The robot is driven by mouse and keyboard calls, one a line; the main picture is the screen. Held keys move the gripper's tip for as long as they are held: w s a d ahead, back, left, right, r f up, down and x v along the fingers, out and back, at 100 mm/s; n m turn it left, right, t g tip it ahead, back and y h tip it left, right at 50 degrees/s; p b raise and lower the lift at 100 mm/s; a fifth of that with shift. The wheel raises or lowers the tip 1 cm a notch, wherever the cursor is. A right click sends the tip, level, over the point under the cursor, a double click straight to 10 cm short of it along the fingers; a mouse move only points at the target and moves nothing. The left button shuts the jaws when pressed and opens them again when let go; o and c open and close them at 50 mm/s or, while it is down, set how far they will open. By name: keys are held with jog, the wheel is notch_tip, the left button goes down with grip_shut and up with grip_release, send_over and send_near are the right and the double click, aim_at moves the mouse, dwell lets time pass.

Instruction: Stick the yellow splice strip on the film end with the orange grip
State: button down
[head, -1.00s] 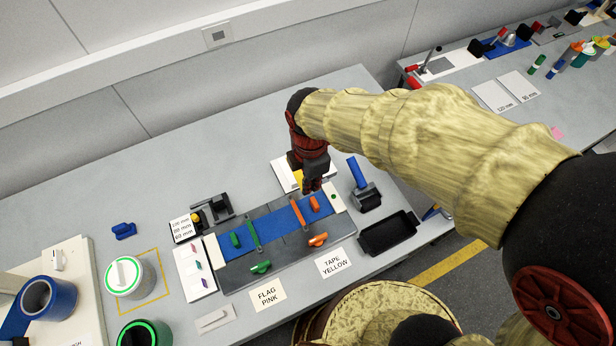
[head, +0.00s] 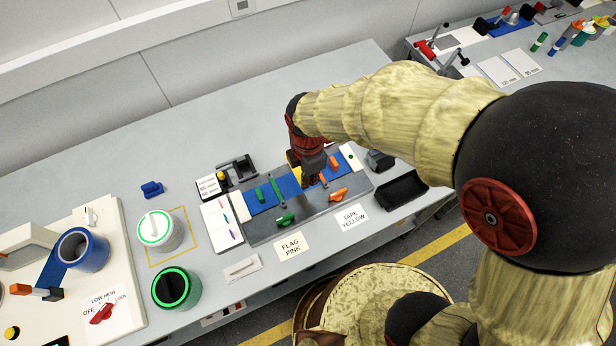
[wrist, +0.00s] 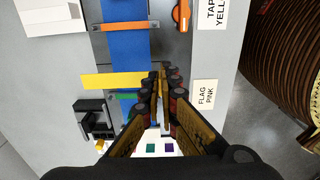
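My gripper (head: 310,182) is shut on one end of the yellow splice strip (wrist: 112,81). The strip also shows beside the fingers in the head view (head: 293,172). In the wrist view it lies across the line of the blue film (wrist: 128,52), between the orange bar (wrist: 124,26) and the green parts (wrist: 127,97). I cannot tell whether it touches the film. The film end with the orange grip (head: 338,194) is at the right of the dark splicing bed; a second orange grip (head: 333,162) sits farther back. The green grip (head: 285,219) is at the left.
A black tray (head: 402,190) stands right of the bed. Labels reading "TAPE YELLOW" (head: 351,217) and "FLAG PINK" (head: 290,246) lie in front. A white flag card (head: 222,222) and a small black device (head: 237,168) are at the left. The back of the bench is clear.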

jog(key=shift+f+b, duration=1.7)
jog(key=shift+f, duration=1.25)
jog(key=shift+f, duration=0.25)
jog(key=shift+f+b, duration=0.35)
jog(key=shift+f+b, duration=0.35)
jog(key=shift+f, duration=0.2)
jog(key=c, duration=2)
grip_release()
jog(key=shift+o, duration=0.2)
